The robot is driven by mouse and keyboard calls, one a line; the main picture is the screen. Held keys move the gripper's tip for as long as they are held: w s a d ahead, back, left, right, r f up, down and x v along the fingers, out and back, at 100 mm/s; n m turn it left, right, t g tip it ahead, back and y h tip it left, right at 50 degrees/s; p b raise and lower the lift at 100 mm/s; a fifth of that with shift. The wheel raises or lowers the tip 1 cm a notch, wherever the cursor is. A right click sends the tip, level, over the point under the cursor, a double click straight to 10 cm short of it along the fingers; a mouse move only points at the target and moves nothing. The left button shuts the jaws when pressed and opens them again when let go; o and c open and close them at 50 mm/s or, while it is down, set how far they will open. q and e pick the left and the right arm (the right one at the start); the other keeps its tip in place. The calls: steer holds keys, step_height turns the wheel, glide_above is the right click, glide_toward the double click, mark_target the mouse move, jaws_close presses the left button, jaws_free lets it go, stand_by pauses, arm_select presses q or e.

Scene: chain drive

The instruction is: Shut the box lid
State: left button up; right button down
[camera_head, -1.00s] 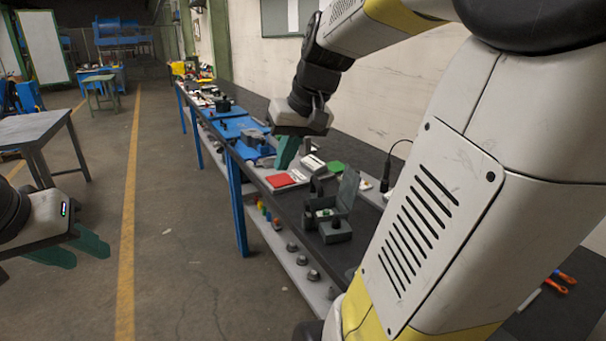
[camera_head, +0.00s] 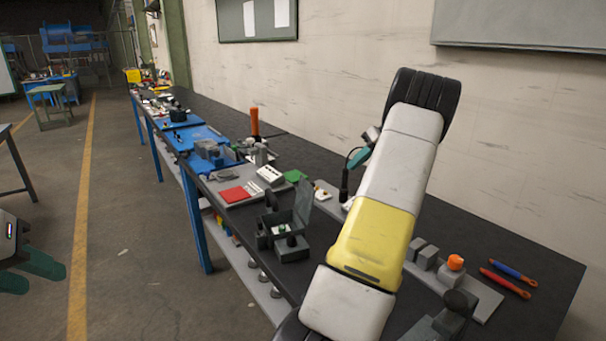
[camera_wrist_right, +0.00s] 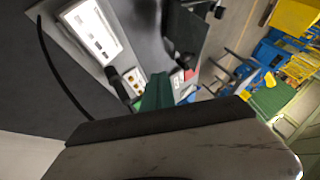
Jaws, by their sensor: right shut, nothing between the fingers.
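The small dark grey box (camera_head: 291,249) stands on the black bench top, near its front edge. Its lid (camera_head: 303,203) stands up, open, at the box's right side. A small green item shows inside the box. My right gripper (camera_head: 357,158) is to the right of and beyond the raised lid, apart from it, partly hidden behind my forearm. Its teal fingers (camera_wrist_right: 157,92) are together and empty in the right wrist view. A dark panel there may be the lid, but I cannot be sure. My left gripper (camera_head: 32,272) hangs over the floor at far left, fingers apart and empty.
A red pad (camera_head: 235,195) and a white block (camera_head: 270,176) lie beyond the box. A black upright tool (camera_head: 344,184) stands close to my right gripper. An orange-topped part (camera_head: 455,262) and two screwdriver-like tools (camera_head: 508,277) lie at right.

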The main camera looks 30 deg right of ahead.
steer(key=w+a+f, duration=0.5)
steer(key=a+f, duration=0.1)
steer(key=a, duration=0.2)
steer(key=shift+w+f, duration=0.15)
steer(key=shift+f, duration=0.05)
steer(key=shift+a, duration=0.1)
